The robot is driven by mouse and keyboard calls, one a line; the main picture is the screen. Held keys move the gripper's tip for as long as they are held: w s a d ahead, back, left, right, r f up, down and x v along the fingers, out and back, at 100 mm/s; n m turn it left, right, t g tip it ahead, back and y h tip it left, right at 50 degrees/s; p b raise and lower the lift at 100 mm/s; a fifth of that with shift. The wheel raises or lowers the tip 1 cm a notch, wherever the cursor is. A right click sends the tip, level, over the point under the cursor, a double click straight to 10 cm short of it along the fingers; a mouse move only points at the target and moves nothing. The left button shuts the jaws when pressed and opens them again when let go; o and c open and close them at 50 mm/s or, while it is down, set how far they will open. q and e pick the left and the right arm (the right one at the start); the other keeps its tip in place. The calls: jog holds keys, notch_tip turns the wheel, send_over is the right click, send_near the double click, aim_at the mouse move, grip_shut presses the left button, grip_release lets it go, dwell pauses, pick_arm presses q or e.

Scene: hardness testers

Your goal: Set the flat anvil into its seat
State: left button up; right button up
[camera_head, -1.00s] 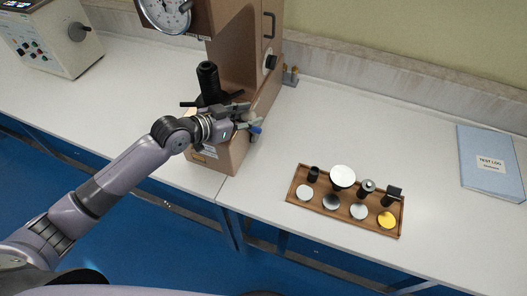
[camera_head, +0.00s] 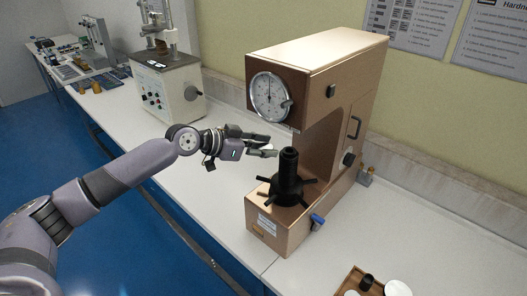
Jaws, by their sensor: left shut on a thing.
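My left gripper (camera_head: 268,146) is shut on a small pale thing (camera_head: 267,148), mostly hidden between the fingertips, and I cannot tell for sure that it is the flat anvil. It is in the air to the left of the black upright screw post (camera_head: 289,162) of the brown hardness tester (camera_head: 330,85), near the height of the post's top and apart from it in the picture. The post rises from a spoked black handwheel (camera_head: 287,190); its top, where a seat would be, shows no anvil. My right gripper is not in view.
A blue-tipped lever (camera_head: 318,219) sticks out at the base. A wooden tray (camera_head: 349,279) with small parts is cut off at the bottom. A second grey tester (camera_head: 165,88) stands at the left.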

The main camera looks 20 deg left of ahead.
pick_arm(q)
jog(key=w+d, duration=0.3)
jog(key=w, duration=0.1)
jog(key=shift+d, duration=0.3)
jog(key=shift+w+d, duration=0.75)
jog(key=shift+w, duration=0.25)
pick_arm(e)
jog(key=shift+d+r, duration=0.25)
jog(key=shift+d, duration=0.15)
pick_arm(q)
jog(key=shift+s, duration=0.1)
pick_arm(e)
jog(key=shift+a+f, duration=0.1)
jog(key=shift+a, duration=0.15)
pick_arm(q)
jog(key=shift+f+b, duration=0.5)
jog(key=shift+f, duration=0.15)
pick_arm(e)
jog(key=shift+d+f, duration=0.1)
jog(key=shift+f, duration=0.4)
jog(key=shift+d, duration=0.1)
pick_arm(q)
jog(key=o, duration=1.2)
jog(key=shift+c, duration=0.2)
